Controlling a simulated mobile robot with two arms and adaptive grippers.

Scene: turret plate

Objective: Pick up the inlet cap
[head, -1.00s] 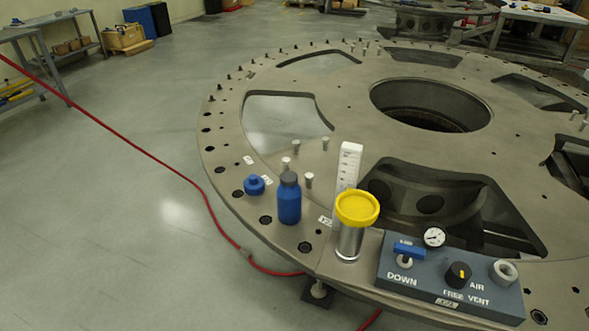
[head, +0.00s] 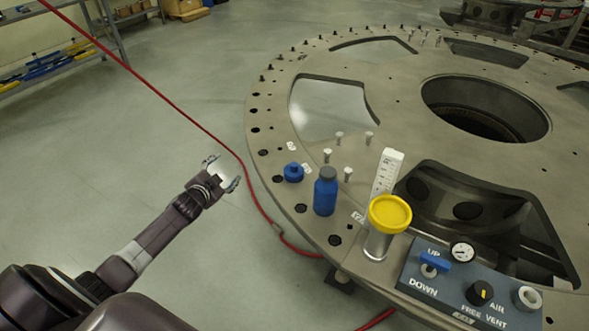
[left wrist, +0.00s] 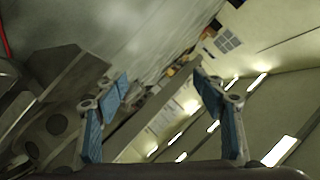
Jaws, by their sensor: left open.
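A small round blue cap (head: 293,173), which looks like the inlet cap, sits on the left rim of the large grey turret plate (head: 400,110). A blue bottle with a grey lid (head: 325,192) stands just right of it. My right gripper is not in view.
A control box (head: 470,283) with a blue lever, gauge and knob sits on the near rim. A red hose (head: 190,115) runs past the plate's left edge.

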